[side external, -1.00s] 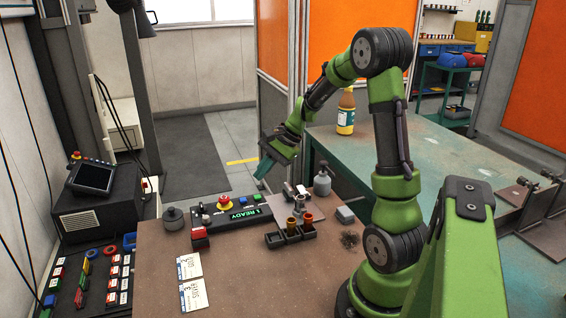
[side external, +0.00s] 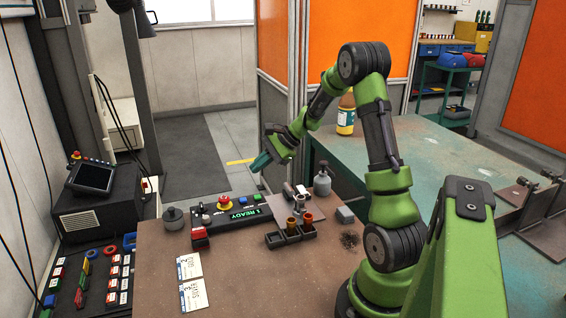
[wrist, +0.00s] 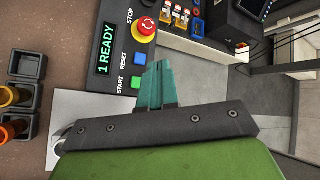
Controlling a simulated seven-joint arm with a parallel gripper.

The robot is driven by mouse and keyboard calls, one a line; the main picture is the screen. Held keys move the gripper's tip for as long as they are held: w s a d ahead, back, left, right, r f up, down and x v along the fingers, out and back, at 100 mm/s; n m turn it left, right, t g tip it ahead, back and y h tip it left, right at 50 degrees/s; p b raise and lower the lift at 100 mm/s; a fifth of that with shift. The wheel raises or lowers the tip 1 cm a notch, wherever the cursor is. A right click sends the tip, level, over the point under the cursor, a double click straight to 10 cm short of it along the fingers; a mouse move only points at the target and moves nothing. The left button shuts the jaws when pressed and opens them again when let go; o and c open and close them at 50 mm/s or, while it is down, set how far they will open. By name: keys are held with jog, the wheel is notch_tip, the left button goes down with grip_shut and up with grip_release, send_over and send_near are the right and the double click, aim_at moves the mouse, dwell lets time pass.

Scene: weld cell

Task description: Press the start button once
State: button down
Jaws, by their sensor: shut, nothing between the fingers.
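The control panel (side external: 213,216) lies on the brown bench and carries a green "1 READY" display (wrist: 104,50). The green start button (wrist: 136,83) sits at the panel's lower end in the wrist view, just left of my fingers; it also shows in the side view (side external: 257,197). The blue reset button (wrist: 139,59) and the red stop button (wrist: 145,27) are beyond it. My gripper (side external: 257,167) is above the panel's far right end, apart from it in the side view. Its teal fingers (wrist: 160,68) are shut and empty. The fingers hide the floor behind them.
Small cups in a dark holder (side external: 276,241) stand in front of the panel. Two cards (side external: 192,296) lie on the open front of the bench.

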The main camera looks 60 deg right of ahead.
aim_at(261, 197)
jog(key=shift+f, duration=3.45)
jog(key=shift+f, duration=0.4)
jog(key=shift+f, duration=0.45)
jog(key=shift+r, duration=0.9)
jog(key=shift+r, duration=0.1)
jog(key=shift+r, duration=2.4)
